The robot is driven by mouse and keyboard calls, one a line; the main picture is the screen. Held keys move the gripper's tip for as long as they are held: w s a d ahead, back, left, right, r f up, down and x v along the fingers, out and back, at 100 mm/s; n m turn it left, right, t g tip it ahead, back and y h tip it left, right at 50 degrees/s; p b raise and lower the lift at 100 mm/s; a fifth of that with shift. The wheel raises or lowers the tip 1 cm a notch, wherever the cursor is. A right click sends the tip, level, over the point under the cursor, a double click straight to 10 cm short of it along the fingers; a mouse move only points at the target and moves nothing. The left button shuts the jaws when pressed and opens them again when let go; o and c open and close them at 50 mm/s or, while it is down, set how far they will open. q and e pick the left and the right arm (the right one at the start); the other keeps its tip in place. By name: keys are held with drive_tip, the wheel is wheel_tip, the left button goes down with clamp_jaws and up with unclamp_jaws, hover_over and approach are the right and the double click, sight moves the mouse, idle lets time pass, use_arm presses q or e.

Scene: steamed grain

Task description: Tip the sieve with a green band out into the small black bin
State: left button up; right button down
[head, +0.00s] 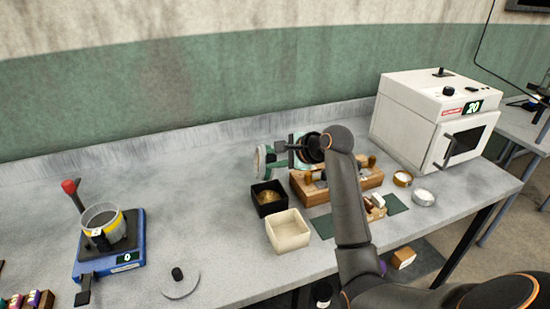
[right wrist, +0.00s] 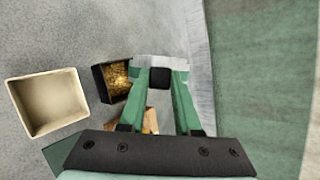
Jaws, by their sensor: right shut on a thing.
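The sieve with a green band (head: 261,160) is held on its side behind the small black bin (head: 271,209). In the right wrist view, part of the sieve (right wrist: 158,62) shows as a pale strip beyond the fingertips, beside the black bin (right wrist: 103,86). Golden grain (head: 268,196) lies in the bin. My right gripper (head: 290,150) is shut on the sieve's dark handle block (right wrist: 157,86). The inside of the sieve is hidden, so I cannot tell whether grain is left in it. My left gripper is not in view.
A cream bin (head: 288,240) stands in front of the black one. A wooden rack (head: 312,195) is right of it. A yellow-banded sieve (head: 101,220) stands on a blue scale (head: 84,265) at left. A white oven (head: 410,120) stands at right.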

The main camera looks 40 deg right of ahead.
wheel_tip(320, 180, up, 5)
drive_tip(key=shift+r, duration=0.1)
drive_tip(key=n+g+h, duration=0.1)
drive_tip(key=h, duration=0.1)
drive_tip(key=shift+r+n+g+h, duration=0.35)
drive_tip(key=shift+n+g+h, duration=0.05)
drive_tip(key=n+g+h, duration=0.1)
drive_tip(key=h, duration=0.1)
drive_tip(key=n+g+h, duration=0.1)
drive_tip(key=h, duration=0.1)
drive_tip(key=shift+r, duration=0.35)
drive_tip(key=n+h, duration=0.1)
drive_tip(key=h, duration=0.1)
drive_tip(key=n+g+h, duration=0.1)
drive_tip(key=h, duration=0.1)
drive_tip(key=shift+r, duration=0.35)
drive_tip(key=n+h, duration=0.1)
drive_tip(key=h, duration=0.1)
drive_tip(key=n+g+h, duration=0.1)
drive_tip(key=h, duration=0.1)
drive_tip(key=shift+r, duration=0.35)
